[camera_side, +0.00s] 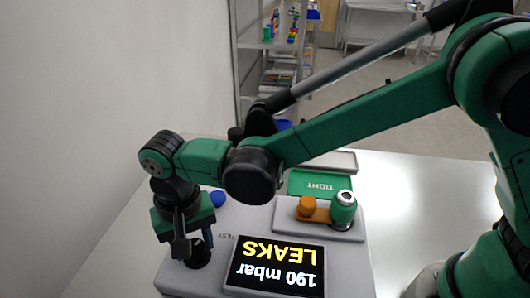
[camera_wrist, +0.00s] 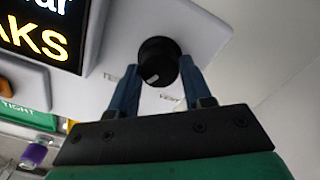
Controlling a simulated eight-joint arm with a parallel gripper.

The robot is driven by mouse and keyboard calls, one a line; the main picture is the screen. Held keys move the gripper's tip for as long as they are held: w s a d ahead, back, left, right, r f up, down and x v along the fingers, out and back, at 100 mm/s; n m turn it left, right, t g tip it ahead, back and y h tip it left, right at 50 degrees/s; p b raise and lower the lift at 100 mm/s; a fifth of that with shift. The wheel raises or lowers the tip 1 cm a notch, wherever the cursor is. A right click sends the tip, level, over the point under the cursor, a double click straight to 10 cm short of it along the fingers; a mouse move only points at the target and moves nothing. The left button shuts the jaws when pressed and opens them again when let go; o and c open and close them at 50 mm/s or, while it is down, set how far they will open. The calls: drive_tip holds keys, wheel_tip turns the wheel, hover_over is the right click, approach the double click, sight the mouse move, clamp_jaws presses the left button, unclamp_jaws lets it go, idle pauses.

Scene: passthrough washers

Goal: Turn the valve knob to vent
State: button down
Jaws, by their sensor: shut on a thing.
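The valve knob (camera_wrist: 158,62) is a round black knob with a small white mark, on a white machine. In the wrist view it sits between the blue fingers of my gripper (camera_wrist: 155,80), which are shut on its sides. In the side view my gripper (camera_side: 196,245) points down at the knob (camera_side: 199,256) at the machine's left; the fingers partly hide it. The display (camera_side: 275,267) reads "190 mbar" and "LEAKS", upside down in the side view. Part of the display (camera_wrist: 45,30) also shows in the wrist view.
A blue button (camera_side: 217,198) is behind my gripper on the machine. A green cylinder (camera_side: 343,208) and an orange part (camera_side: 307,206) stand at its right. A green tray marked "TIGHT" (camera_side: 305,184) lies behind. The white table is clear at the right.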

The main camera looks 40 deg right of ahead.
sight(193, 246)
drive_tip(key=n, duration=1.4)
drive_tip(key=shift+a, duration=0.1)
drive_tip(key=shift+n, duration=0.3)
drive_tip(key=shift+c, duration=1.8)
unclamp_jaws()
drive_tip(key=shift+r, duration=2.8)
